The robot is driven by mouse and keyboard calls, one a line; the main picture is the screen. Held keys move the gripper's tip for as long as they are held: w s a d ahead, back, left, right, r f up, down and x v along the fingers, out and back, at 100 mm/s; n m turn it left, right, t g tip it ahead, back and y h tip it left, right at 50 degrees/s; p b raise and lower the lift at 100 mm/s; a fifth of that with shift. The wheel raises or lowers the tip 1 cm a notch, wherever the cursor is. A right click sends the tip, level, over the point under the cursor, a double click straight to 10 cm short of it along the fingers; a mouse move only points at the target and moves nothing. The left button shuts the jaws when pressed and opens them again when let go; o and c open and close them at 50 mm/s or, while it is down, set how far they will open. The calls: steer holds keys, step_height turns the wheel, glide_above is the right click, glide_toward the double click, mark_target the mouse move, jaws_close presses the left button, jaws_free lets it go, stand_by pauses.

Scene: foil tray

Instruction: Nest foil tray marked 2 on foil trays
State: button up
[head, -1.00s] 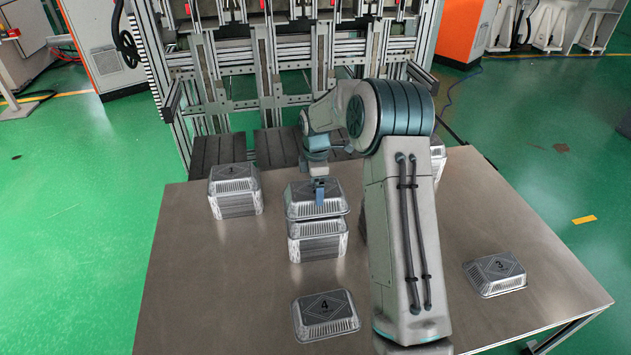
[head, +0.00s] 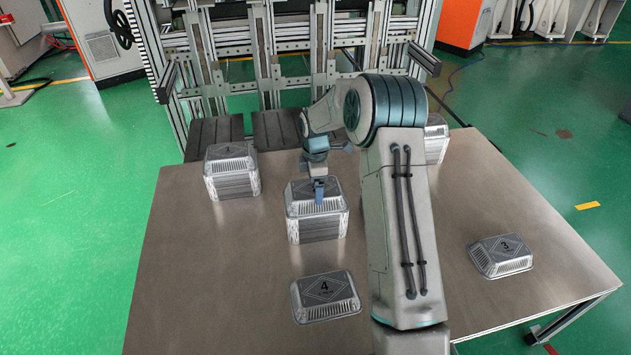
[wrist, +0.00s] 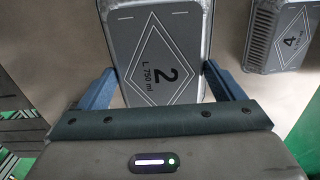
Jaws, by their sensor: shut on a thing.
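The foil tray marked 2 (wrist: 160,50) is upside down between the two fingers of my gripper (wrist: 160,92) in the wrist view. In the head view my gripper (head: 319,188) is shut on this tray (head: 300,192), which sits at the top of the middle stack of foil trays (head: 318,228). No gap shows between the tray and the stack. The fingers hold the tray by its sides. The far side of the stack is hidden.
Foil tray 4 (head: 325,296) lies in front of the middle stack, and foil tray 3 (head: 500,255) lies at the right. Another stack (head: 231,172) stands at the left, and one (head: 436,140) is partly hidden behind my arm. The table's (head: 200,270) front left is clear.

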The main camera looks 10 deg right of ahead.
steer(key=shift+a, duration=0.1)
steer(key=o, duration=0.7)
steer(key=shift+r+p, duration=0.45)
steer(key=shift+r, duration=6.4)
